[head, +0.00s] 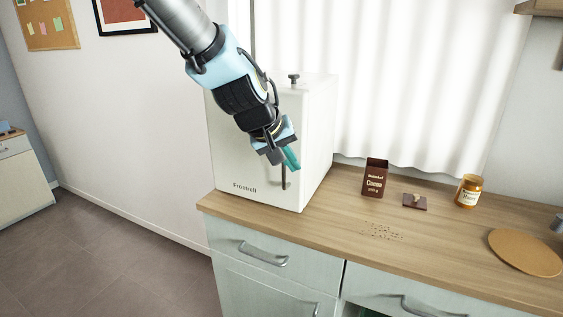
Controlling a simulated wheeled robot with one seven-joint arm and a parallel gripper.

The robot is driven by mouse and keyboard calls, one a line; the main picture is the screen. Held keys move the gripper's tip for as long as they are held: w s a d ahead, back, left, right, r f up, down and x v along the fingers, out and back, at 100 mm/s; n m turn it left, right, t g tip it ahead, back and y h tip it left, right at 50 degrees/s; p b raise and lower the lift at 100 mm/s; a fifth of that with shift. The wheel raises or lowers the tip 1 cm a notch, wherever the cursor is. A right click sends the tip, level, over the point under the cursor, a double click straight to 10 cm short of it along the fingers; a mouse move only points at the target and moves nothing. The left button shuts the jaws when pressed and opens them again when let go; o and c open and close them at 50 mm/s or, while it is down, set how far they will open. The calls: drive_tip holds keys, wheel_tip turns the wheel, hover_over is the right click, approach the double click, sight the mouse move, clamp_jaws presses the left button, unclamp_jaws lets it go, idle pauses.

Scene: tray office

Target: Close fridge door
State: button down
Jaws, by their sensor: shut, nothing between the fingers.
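A small white fridge (230,165) labelled "Frostnell" stands on the wooden counter at centre left. Its front door has a dark upright handle (286,180) near the right edge. The door looks flush with the body, but my arm covers much of its upper front, so I cannot tell whether a thin gap is left. My gripper (291,160) is in front of the door, close to the handle's upper end. Its teal fingers are shut with nothing between them. I cannot tell whether they touch the door or handle.
The counter (325,228) holds a brown cocoa box (376,178), a small dark lid-like piece (415,202), a honey jar (468,191) and a round board (525,252). Small crumbs lie near the front edge. A white curtain hangs behind; floor (110,255) is clear at left.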

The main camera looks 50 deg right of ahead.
drive_tip(key=s+a+r+b, duration=0.1)
drive_tip(key=s+a+r, duration=0.3)
drive_tip(key=r, duration=0.4)
drive_tip(key=shift+s, duration=0.5)
drive_tip(key=w+a+f+n+t+y, duration=0.15)
drive_tip(key=w+a+f, duration=0.25)
drive_tip(key=w+a, duration=0.65)
drive_tip(key=w+a+f+n+t+y, duration=0.15)
drive_tip(key=w+a+f, duration=0.25)
drive_tip(key=w+a, duration=0.65)
drive_tip(key=a+f+n+y, duration=0.2)
drive_tip(key=a+f, duration=0.1)
drive_tip(key=a, duration=1.1)
drive_tip(key=w+a+f+n+g+y, duration=0.1)
drive_tip(key=a+f, duration=0.3)
drive_tip(key=a, duration=1.1)
drive_tip(key=shift+w+f+n+y, duration=0.2)
drive_tip(key=shift+n+y, duration=0.4)
drive_tip(key=shift+n, duration=0.3)
